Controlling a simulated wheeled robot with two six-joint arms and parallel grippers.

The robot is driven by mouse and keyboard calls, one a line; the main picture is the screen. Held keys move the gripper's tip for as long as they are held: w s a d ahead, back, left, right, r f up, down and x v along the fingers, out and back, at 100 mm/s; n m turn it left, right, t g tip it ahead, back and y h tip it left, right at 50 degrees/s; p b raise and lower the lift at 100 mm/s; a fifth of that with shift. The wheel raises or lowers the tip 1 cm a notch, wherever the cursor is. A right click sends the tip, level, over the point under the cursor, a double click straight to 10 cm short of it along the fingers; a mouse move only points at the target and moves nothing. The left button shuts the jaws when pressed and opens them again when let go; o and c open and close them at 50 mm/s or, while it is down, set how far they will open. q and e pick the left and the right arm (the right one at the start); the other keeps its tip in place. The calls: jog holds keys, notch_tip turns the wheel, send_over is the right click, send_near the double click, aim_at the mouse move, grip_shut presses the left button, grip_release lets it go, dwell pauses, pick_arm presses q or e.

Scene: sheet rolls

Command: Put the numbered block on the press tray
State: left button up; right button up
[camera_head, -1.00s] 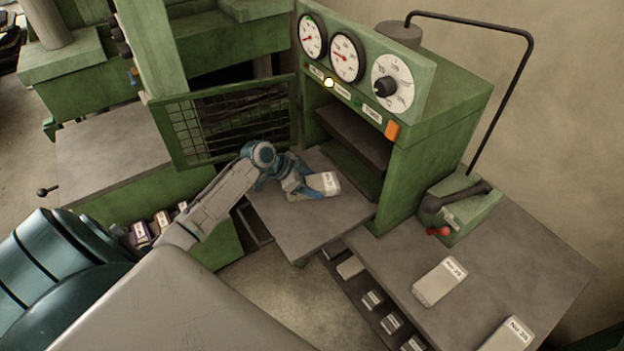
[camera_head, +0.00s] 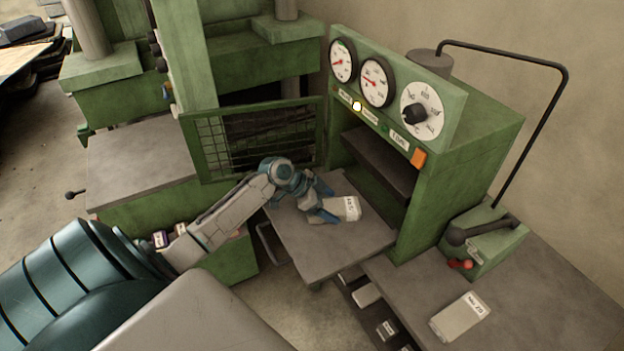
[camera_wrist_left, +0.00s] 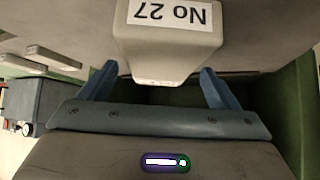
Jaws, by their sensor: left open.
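A grey block (camera_head: 344,208) with a white label lies on the flat grey press tray (camera_head: 320,251), which juts out in front of the green press. In the left wrist view the block (camera_wrist_left: 172,50) reads "No 27", upside down. My left gripper (camera_head: 328,201) is open, just left of the block in the head view. In the left wrist view its two blue fingers (camera_wrist_left: 156,86) stand apart at either side of the block's near end, with gaps visible. My right gripper is not in view.
The press has gauges (camera_head: 374,80) and an open mesh door (camera_head: 262,138) left of the tray. Another labelled block (camera_head: 460,317) lies on the grey side table (camera_head: 540,290) at right. A green box with a lever (camera_head: 484,236) stands there too.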

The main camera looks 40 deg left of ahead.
pick_arm(q)
jog(key=b+v, duration=0.3)
jog(key=v, duration=0.7)
jog(key=shift+s+a+r, duration=0.1)
jog(key=shift+a, duration=0.05)
